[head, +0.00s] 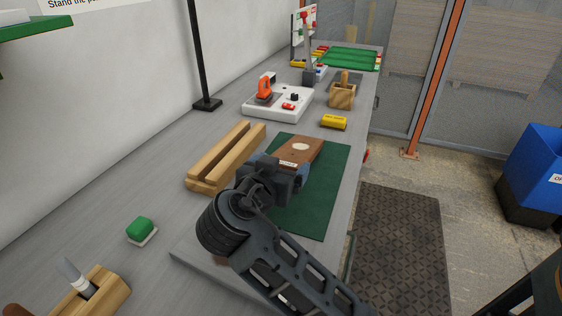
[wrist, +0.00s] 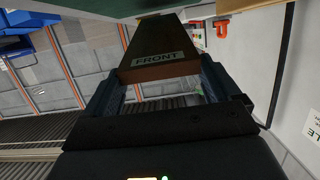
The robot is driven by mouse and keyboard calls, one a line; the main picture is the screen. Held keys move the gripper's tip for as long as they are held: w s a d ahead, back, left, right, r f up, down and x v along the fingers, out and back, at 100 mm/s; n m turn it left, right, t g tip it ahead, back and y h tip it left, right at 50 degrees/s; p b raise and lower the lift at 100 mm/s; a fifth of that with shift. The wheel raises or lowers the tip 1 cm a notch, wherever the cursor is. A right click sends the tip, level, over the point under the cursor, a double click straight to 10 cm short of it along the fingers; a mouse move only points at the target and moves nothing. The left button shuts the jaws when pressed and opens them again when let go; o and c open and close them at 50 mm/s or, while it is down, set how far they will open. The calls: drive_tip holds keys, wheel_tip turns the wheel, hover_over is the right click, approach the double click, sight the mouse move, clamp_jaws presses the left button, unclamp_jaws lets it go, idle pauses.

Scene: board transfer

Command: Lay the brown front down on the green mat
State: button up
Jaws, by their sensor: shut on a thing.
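The brown front (head: 313,147) is a flat board with a pale oval on its face. My gripper (head: 291,172) is shut on its near end. The green mat (head: 318,205) lies flat on the bench, under and around the front and my gripper. The front looks roughly level over the mat's far left part. I cannot tell whether it touches the mat. My gripper and arm hide part of the mat.
A slotted wooden rack (head: 212,170) stands left of the mat. A green block (head: 140,229) sits near left. The mat's right and near parts are bare.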

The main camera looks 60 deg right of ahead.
drive_tip(key=shift+f, duration=0.7)
drive_tip(key=shift+f+b, duration=0.2)
drive_tip(key=shift+b, duration=0.3)
drive_tip(key=o, duration=1.1)
drive_tip(key=shift+c, duration=0.2)
drive_tip(key=c, duration=0.9)
drive_tip(key=shift+s+a, duration=0.15)
drive_tip(key=shift+a, duration=0.6)
drive_tip(key=shift+s+a, duration=0.1)
drive_tip(key=shift+a, duration=0.65)
drive_tip(key=shift+a, duration=0.1)
